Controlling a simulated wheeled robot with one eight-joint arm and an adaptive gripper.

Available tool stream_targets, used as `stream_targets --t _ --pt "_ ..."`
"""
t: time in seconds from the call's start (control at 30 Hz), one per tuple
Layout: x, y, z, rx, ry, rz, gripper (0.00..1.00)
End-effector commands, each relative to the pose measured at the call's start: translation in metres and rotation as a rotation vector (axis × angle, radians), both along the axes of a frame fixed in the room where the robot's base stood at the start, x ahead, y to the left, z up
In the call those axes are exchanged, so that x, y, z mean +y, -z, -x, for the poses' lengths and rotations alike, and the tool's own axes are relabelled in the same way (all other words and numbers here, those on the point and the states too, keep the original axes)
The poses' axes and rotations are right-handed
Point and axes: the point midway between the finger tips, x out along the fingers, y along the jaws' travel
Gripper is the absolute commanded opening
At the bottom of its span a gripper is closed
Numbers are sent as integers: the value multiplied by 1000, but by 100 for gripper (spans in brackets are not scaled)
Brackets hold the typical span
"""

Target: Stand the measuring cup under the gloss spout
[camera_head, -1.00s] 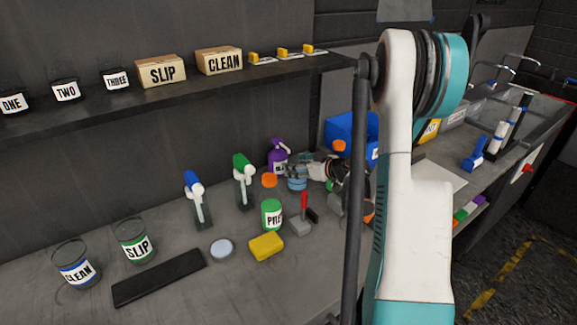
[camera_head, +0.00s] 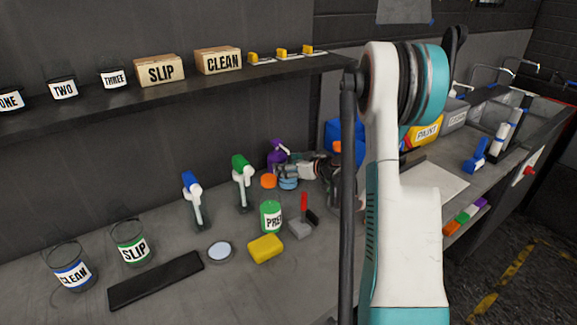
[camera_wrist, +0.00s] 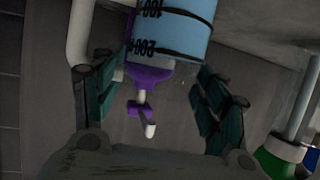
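The light blue measuring cup (camera_head: 289,184) stands on the workbench near the wall. In the wrist view the cup (camera_wrist: 172,30) appears upside down, with 100 and 200 marks. The purple gloss bottle (camera_head: 276,158) with a white spout (camera_head: 284,148) stands behind it. In the wrist view the bottle's purple part (camera_wrist: 148,76) and a white nozzle (camera_wrist: 149,131) show below the cup. My gripper (camera_wrist: 155,72) is open, its teal fingers apart, with the cup just beyond the tips. In the head view my gripper is small and partly hidden, close to the cup's right.
An orange lid (camera_head: 268,181), the green PREP tin (camera_head: 271,216), a red-handled tool (camera_head: 303,212) and a yellow sponge (camera_head: 265,248) lie nearby. Green (camera_head: 242,180) and blue (camera_head: 193,198) spouted dispensers stand left. A shelf (camera_head: 200,93) runs above.

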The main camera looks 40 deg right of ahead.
Motion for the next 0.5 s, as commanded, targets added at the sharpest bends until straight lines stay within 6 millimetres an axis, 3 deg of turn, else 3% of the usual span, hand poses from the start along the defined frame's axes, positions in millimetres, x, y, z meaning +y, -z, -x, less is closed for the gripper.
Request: stream_targets --t 0.5 --pt "-1 -7 6 0 1 -1 78"
